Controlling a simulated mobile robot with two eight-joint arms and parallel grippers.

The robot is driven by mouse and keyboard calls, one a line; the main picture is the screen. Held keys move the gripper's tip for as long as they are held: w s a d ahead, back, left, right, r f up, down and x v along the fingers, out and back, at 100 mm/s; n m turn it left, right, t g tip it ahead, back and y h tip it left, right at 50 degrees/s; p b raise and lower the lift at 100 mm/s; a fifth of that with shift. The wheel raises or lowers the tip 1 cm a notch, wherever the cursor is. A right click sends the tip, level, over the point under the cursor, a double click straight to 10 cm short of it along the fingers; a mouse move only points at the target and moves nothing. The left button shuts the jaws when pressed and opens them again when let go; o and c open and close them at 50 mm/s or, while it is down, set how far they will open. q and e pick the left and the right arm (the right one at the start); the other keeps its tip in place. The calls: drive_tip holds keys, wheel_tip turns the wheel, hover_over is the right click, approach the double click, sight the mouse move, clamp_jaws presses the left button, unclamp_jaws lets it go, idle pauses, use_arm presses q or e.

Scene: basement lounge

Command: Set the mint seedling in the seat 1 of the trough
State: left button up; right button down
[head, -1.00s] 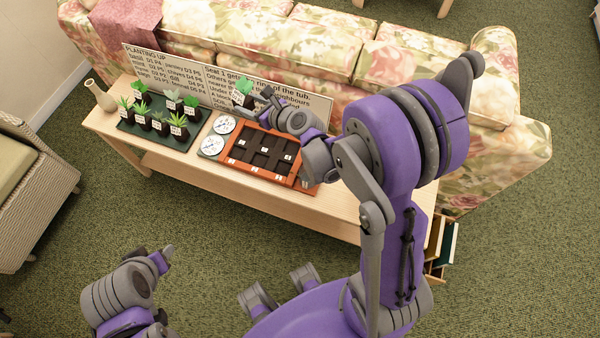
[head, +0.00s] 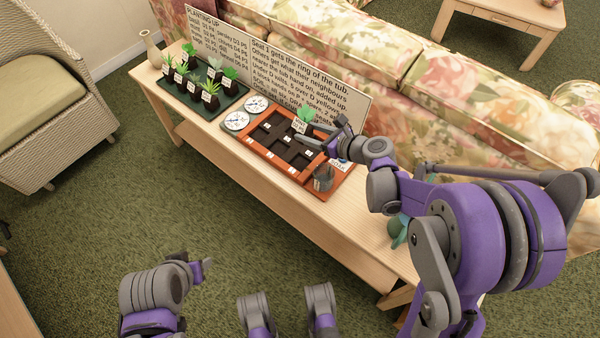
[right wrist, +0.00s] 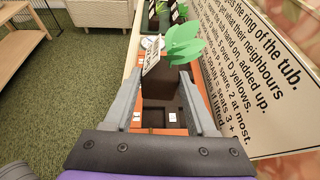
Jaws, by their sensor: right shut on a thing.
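My right gripper (head: 308,129) is shut on a seedling (head: 303,116) with green leaves, a white label and a dark plug; its label is too small to read. The seedling is upright above the back part of the trough (head: 268,157), an orange-red tray with dark square pockets and small white tags. In the right wrist view the dark plug (right wrist: 165,88) sits between the fingers, with pockets visible below and around it. Whether the plug touches the trough cannot be told. My left gripper (head: 202,270) is low at the front left, away from the table; its jaws are unclear.
A dark green tray (head: 197,103) with several seedlings stands left of the trough. Two white discs (head: 236,121) lie between them. A grey cup (head: 323,178) stands at the trough's right end. A text board (head: 290,65) rises behind, before the floral sofa. A vase (head: 152,50) stands far left.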

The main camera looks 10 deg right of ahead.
drive_tip(key=shift+w+a+f+b, duration=0.15)
drive_tip(key=shift+f+b, duration=0.25)
drive_tip(key=shift+f, duration=0.2)
drive_tip(key=shift+w+a+f+b, duration=0.1)
drive_tip(key=shift+f+b, duration=0.25)
drive_tip(key=shift+f, duration=0.2)
drive_tip(key=shift+n+y, duration=0.3)
drive_tip(key=shift+y, duration=0.1)
wheel_tip(320, 180, down, 10)
drive_tip(key=b, duration=0.3)
use_arm(q)
wheel_tip(320, 180, down, 7)
drive_tip(key=shift+w, duration=0.3)
use_arm(e)
drive_tip(key=shift+r, duration=0.1)
drive_tip(key=shift+f+b, duration=0.4)
use_arm(q)
drive_tip(key=shift+a+f, duration=0.1)
drive_tip(key=shift+f, duration=0.5)
use_arm(e)
drive_tip(key=shift+s+f, duration=0.15)
drive_tip(key=shift+f, duration=0.05)
